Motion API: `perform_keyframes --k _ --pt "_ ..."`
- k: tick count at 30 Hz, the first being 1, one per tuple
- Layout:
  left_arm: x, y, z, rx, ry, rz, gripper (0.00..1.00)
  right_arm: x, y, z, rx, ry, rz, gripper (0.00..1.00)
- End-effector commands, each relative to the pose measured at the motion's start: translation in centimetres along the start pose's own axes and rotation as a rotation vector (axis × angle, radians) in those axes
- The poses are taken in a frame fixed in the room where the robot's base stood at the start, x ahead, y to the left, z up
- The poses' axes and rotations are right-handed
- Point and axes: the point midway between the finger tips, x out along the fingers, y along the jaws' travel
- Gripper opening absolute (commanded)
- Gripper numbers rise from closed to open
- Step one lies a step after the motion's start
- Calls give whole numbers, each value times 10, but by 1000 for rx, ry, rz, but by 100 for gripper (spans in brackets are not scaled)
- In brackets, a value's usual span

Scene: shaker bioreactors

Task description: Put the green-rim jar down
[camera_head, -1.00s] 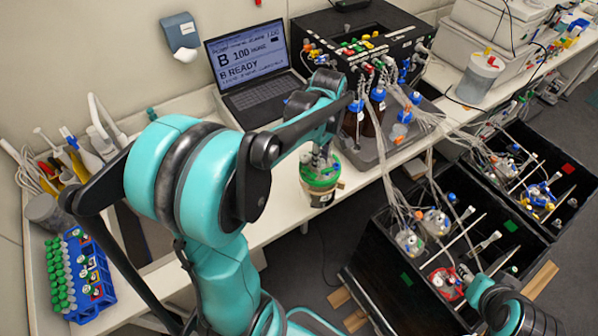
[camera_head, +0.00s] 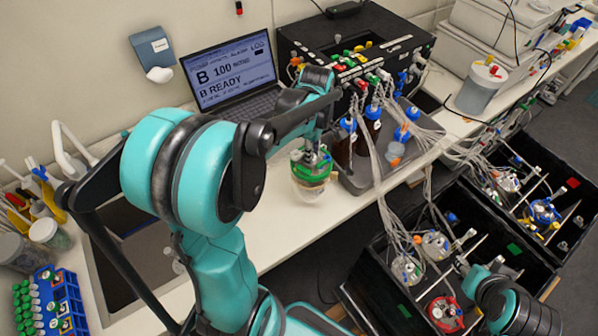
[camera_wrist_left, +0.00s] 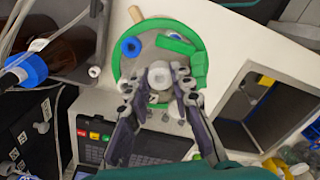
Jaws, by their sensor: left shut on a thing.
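The green-rim jar (camera_head: 312,182) is a clear jar with a green ring around its lid. It is upright over the white bench, in front of the laptop and black unit. My left gripper (camera_head: 313,155) comes down from above and is shut on the fitting at the lid's middle. In the left wrist view the lid (camera_wrist_left: 190,75) fills the upper middle, with the fingers (camera_wrist_left: 160,88) closed at its central cap. I cannot tell whether the jar's base touches the bench. My right arm shows at lower right; its gripper (camera_head: 462,266) is too small to read.
The white bench (camera_head: 285,228) is clear left of and in front of the jar. A grey tray (camera_head: 365,180) with bottles and tubing stands close to its right. The laptop (camera_head: 232,75) is behind. Black crates (camera_head: 375,285) with jars stand below at right.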

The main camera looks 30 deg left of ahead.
Motion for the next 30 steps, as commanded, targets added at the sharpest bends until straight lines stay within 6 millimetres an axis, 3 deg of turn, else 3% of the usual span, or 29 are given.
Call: perform_keyframes --k 6,18,30 --pt "36 0 0 0 0 0 0 5 0 4 0 0 0 40" --pt "77 0 0 1 0 0 0 9 0 7 0 0 0 40" --pt "84 0 0 1 0 0 0 10 0 7 0 0 0 40"
